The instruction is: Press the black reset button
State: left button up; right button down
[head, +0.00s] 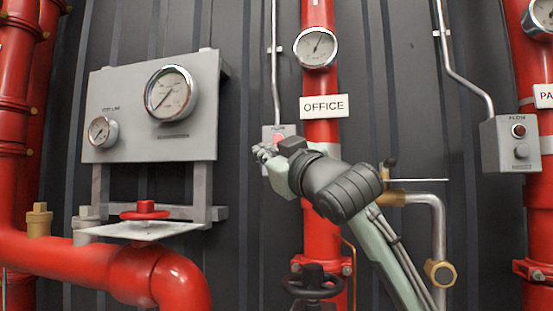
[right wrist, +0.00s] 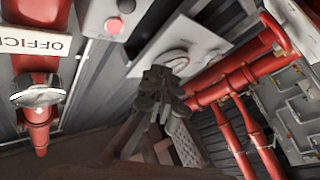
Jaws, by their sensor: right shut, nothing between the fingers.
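My right gripper (head: 266,152) is shut and empty, in front of a small grey box (head: 268,131) left of the red OFFICE pipe. In the head view the gripper hides most of that box; a red light (head: 279,140) shows just above the fingers. In the right wrist view the gripper (right wrist: 163,78) is apart from the box (right wrist: 100,12) in the picture. I cannot tell whether the fingers touch the box. My left gripper is not in view.
A similar FLOW box (head: 492,145) with a red light and a dark grey round button is at the right. A gauge panel (head: 205,130), a red valve handle (head: 145,210) and a black handwheel (head: 313,281) are nearby. A brass valve with a lever (head: 391,196) is right of the OFFICE pipe.

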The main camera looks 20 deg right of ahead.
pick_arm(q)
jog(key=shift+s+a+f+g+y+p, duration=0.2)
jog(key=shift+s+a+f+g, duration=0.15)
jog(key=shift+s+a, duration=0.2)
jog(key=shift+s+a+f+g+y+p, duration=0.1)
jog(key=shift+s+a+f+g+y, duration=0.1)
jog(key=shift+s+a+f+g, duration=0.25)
pick_arm(e)
jog(key=w+d, duration=0.5)
jog(key=w, duration=0.2)
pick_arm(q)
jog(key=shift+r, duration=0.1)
pick_arm(e)
jog(key=shift+w+a, duration=0.1)
dwell(0.5)
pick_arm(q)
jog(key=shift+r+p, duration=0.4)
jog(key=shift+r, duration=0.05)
pick_arm(e)
jog(key=shift+w+d, duration=0.25)
jog(key=shift+w, duration=0.1)
